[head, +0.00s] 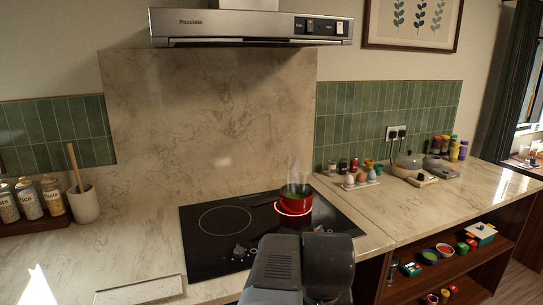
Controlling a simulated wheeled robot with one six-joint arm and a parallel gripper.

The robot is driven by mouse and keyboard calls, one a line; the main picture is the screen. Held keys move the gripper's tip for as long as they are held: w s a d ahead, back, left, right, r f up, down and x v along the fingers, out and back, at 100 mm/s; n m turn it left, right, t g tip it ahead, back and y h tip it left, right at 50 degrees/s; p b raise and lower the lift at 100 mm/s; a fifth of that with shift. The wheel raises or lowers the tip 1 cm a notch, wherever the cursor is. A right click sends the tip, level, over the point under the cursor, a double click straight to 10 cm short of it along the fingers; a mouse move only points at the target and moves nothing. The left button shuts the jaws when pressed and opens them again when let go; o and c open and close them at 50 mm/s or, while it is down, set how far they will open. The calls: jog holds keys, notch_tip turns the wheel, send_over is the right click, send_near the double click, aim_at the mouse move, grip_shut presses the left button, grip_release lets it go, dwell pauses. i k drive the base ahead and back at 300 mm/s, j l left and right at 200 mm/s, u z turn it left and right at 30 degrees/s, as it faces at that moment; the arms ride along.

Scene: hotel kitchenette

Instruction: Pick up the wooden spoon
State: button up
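A wooden handle (73,166), which looks like that of the wooden spoon, sticks up from a white crock (84,206) on the counter at the left. It leans slightly to the left. Its lower end is hidden inside the crock. Dark grey links of my own arm rise at the bottom middle, in front of the cooktop and well to the right of the crock. My gripper itself does not show.
Labelled jars (29,199) stand close left of the crock. A red pot (294,199) steams on a glowing burner of the black cooktop (215,254). A pale board (139,291) lies at the front left. Counter between crock and cooktop is clear. A range hood (240,27) hangs above.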

aim_at(70, 146)
jog(key=k+l, duration=0.1)
jog(key=u, duration=1.4)
jog(key=k+j, duration=0.05)
